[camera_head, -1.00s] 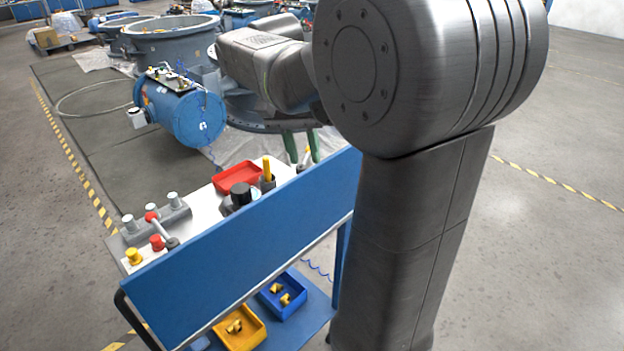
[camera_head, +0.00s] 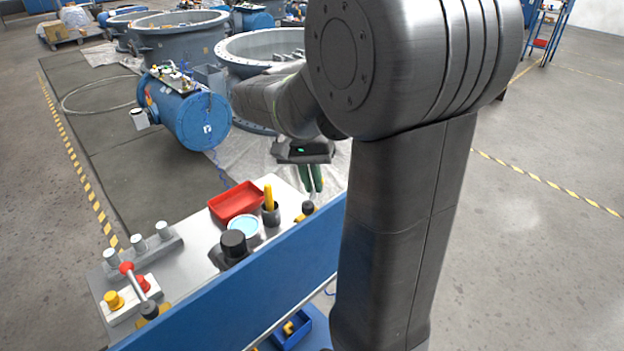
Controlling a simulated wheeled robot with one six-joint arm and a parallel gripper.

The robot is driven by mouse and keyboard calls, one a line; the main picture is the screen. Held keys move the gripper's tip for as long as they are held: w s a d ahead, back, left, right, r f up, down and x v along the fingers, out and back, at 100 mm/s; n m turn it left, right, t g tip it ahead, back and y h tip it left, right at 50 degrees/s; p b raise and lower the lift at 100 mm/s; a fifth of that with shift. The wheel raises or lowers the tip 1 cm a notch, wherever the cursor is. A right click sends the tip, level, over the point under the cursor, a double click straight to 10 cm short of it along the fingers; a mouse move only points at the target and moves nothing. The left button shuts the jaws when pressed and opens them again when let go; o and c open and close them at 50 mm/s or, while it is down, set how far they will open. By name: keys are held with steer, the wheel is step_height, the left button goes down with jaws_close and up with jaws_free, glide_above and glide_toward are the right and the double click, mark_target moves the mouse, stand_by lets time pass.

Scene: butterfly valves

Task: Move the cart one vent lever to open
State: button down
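The cart (camera_head: 230,305) stands in front of me with a pale top and a blue side panel. On its left end, a lever with a red ball (camera_head: 127,268) slants down to a dark end (camera_head: 149,310). A small black-knobbed part with yellow on it (camera_head: 308,207) sits at the right end. I cannot tell which part is the vent lever, or its setting. My gripper (camera_head: 312,178) has green fingers pointing down, above or beyond the cart's far right end. The fingers look close together; whether they are fully shut is unclear. No held object is visible.
A red tray (camera_head: 236,202), a yellow-handled item in a dark cup (camera_head: 270,206), a black knob (camera_head: 234,244) and buttons crowd the cart top. A blue cylinder (camera_head: 190,112) and large grey valve rings (camera_head: 180,38) stand behind. Floor at right is clear.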

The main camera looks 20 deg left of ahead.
steer(key=shift+d, duration=0.1)
stand_by(0.3)
steer(key=shift+d+m+g+p, duration=0.2)
steer(key=shift+d+m+p, duration=0.2)
steer(key=shift+m, duration=0.65)
steer(key=shift+d+m+g+p, duration=0.2)
steer(key=shift+d+m+p, duration=0.2)
steer(key=shift+m, duration=0.6)
steer(key=shift+d+m+g+p, duration=0.2)
steer(key=shift+d+m+p, duration=0.2)
steer(key=shift+m, duration=0.65)
steer(key=c, duration=1.5)
jaws_free()
steer(key=shift+d, duration=0.1)
steer(key=shift+r, duration=0.1)
steer(key=v, duration=1.3)
steer(key=shift+r, duration=0.35)
